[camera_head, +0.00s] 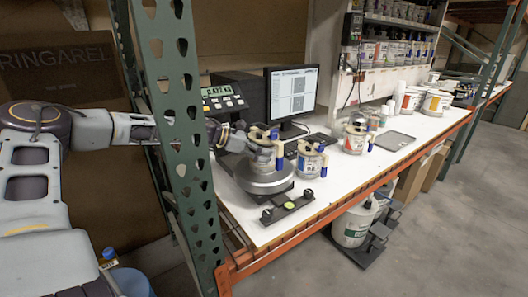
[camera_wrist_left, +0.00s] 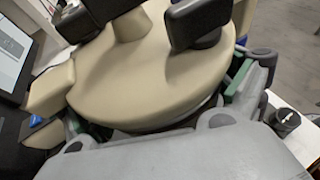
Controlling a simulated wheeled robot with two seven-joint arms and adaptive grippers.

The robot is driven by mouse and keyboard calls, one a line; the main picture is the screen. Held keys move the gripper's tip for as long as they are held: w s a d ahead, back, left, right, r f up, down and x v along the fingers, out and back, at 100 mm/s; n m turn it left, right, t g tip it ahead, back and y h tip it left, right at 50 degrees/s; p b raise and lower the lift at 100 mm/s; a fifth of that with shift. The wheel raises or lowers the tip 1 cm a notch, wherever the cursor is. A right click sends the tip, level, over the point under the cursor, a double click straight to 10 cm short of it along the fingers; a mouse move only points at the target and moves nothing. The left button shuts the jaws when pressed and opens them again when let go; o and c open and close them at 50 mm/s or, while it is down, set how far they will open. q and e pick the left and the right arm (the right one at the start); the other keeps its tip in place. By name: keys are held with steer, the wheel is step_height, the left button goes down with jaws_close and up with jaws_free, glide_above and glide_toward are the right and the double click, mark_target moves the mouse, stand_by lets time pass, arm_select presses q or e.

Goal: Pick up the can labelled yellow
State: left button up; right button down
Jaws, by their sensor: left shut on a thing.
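My left gripper (camera_head: 244,140) reaches past the green post and is shut on a can (camera_head: 264,158) with a beige lid and blue spout cap. This can is at the round grey scale (camera_head: 262,178); I cannot tell whether it rests on the plate or is slightly raised. Its label is too small to read. In the left wrist view the can's beige lid (camera_wrist_left: 135,75) fills the middle, with the grey gripper around its near side. A similar can (camera_head: 309,163) with a blue-marked label stands just right of the scale. My right gripper is out of view.
A green perforated post (camera_head: 180,130) stands in front of my left arm. A monitor (camera_head: 291,93) and scale display (camera_head: 222,96) are behind the can. Another can (camera_head: 355,140) stands further right on the white table (camera_head: 395,165). A small black fixture (camera_head: 287,208) lies near the front edge.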

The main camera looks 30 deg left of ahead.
mark_target(262, 133)
arm_select(q)
steer(key=shift+r, duration=0.15)
steer(key=shift+c, duration=0.2)
steer(key=shift+r, duration=0.35)
step_height(262, 133, up, 8)
steer(key=shift+f, duration=0.25)
step_height(262, 133, up, 9)
steer(key=shift+f, duration=0.1)
steer(key=shift+r, duration=0.4)
steer(key=shift+f, duration=1.15)
step_height(262, 133, down, 9)
steer(key=shift+r, duration=0.15)
steer(key=shift+f, duration=1.25)
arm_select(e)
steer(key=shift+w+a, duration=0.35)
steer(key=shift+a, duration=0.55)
